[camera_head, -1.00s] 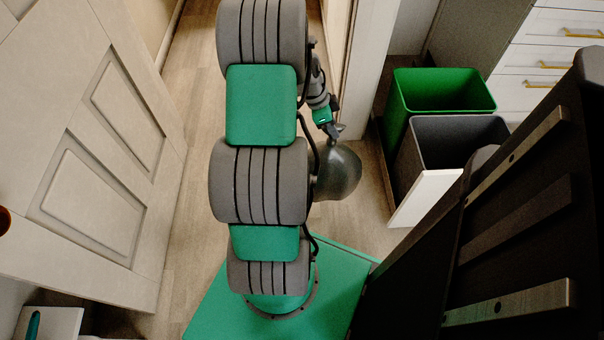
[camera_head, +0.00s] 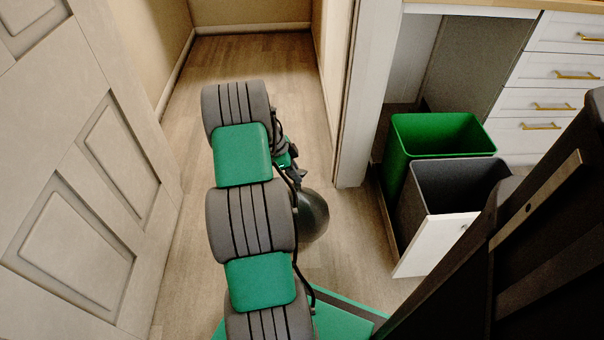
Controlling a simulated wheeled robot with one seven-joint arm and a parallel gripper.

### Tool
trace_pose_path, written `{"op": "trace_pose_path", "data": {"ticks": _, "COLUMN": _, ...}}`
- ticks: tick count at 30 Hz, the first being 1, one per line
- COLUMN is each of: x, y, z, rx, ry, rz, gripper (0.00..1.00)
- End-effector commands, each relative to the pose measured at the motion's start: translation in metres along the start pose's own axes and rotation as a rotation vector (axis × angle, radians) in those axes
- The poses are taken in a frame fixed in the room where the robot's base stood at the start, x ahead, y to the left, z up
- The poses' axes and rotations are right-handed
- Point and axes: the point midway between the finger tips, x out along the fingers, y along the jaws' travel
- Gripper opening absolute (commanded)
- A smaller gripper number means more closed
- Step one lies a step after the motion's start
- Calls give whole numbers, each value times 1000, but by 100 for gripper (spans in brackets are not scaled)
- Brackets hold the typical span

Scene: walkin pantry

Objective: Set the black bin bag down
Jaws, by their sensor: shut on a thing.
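The black bin bag (camera_head: 314,216) is a dark, rounded, glossy bundle just right of my arm, above the wooden floor. My gripper (camera_head: 298,178) is small in the picture and partly hidden behind my arm links. It is shut on the top of the bag, which hangs below it. The left side of the bag is hidden by my arm. I cannot tell how far the bag is from the floor.
A green bin (camera_head: 440,150) and a grey bin (camera_head: 455,190) with a white front stand to the right, by white drawers (camera_head: 555,90). A panelled door (camera_head: 85,190) is at the left. Bare floor (camera_head: 255,60) runs back between walls. A dark slatted thing (camera_head: 540,230) fills the lower right.

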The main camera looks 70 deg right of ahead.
Motion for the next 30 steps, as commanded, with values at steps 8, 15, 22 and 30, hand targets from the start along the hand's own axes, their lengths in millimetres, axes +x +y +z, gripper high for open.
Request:
{"op": "trace_pose_path", "data": {"ticks": 8, "x": 30, "y": -5, "z": 17, "rx": 2, "ry": 1, "rz": -4, "gripper": 0}}
{"op": "trace_pose_path", "data": {"ticks": 15, "x": 30, "y": -5, "z": 17, "rx": 2, "ry": 0, "rz": -5, "gripper": 0}}
{"op": "trace_pose_path", "data": {"ticks": 22, "x": 34, "y": -4, "z": 19, "rx": 0, "ry": 0, "rz": -1, "gripper": 20}}
{"op": "trace_pose_path", "data": {"ticks": 30, "x": 34, "y": -3, "z": 19, "rx": -1, "ry": 0, "rz": -1, "gripper": 36}}
